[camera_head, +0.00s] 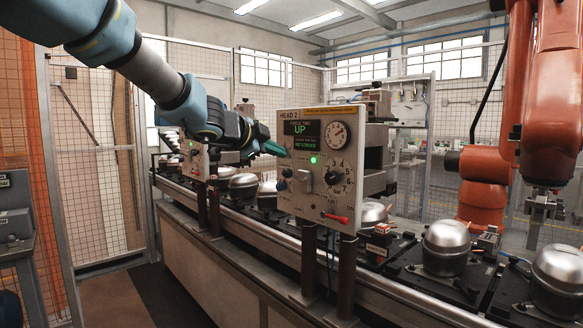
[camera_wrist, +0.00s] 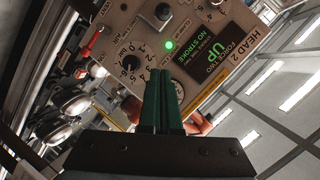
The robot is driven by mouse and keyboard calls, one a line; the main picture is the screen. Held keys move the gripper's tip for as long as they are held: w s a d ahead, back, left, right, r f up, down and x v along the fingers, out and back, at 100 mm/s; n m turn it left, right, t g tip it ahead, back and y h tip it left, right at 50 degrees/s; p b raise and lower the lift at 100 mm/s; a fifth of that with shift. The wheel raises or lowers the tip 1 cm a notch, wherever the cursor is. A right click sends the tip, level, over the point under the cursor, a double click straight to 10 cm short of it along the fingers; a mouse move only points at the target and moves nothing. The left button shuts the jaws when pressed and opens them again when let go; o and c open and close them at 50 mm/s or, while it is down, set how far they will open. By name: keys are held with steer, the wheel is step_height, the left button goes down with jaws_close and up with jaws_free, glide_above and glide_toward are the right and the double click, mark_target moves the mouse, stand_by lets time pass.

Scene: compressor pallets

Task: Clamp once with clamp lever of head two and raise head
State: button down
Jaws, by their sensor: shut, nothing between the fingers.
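The head two panel (camera_head: 298,203) is a pale box labelled HEAD 2. Its display (camera_head: 310,134) reads UP and NO STROKE, and a green lamp (camera_head: 314,160) is lit. A red-handled lever (camera_head: 335,218) sits low on its front and lies nearly level. My gripper (camera_head: 282,152) is shut and empty, its green fingers pointing at the panel's upper left side near the display. In the wrist view the shut fingers (camera_wrist: 163,72) lie in front of the panel and hide part of it; the red lever (camera_wrist: 94,43) shows at upper left. I cannot tell whether the fingertips touch the panel.
A dial gauge (camera_head: 338,135), a numbered knob (camera_head: 337,175) and a pale switch handle (camera_head: 303,176) crowd the panel. Silver compressors (camera_head: 446,244) stand along the conveyor below. Another head (camera_head: 193,158) stands behind at left. An orange robot arm (camera_head: 486,163) stands at right.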

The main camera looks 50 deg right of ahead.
mark_target(288, 169)
steer(key=w+d+f+p, duration=0.1)
steer(key=w+d+f, duration=0.4)
steer(key=d, duration=0.4)
steer(key=shift+f, duration=0.3)
steer(key=shift+f, duration=0.15)
stand_by(0.4)
steer(key=shift+a+f+b, duration=0.1)
steer(key=shift+f+b, duration=0.2)
steer(key=shift+b, duration=0.75)
steer(key=shift+r+b, duration=0.1)
steer(key=shift+b, duration=0.25)
steer(key=shift+a+h, duration=0.1)
steer(key=shift+h, duration=0.2)
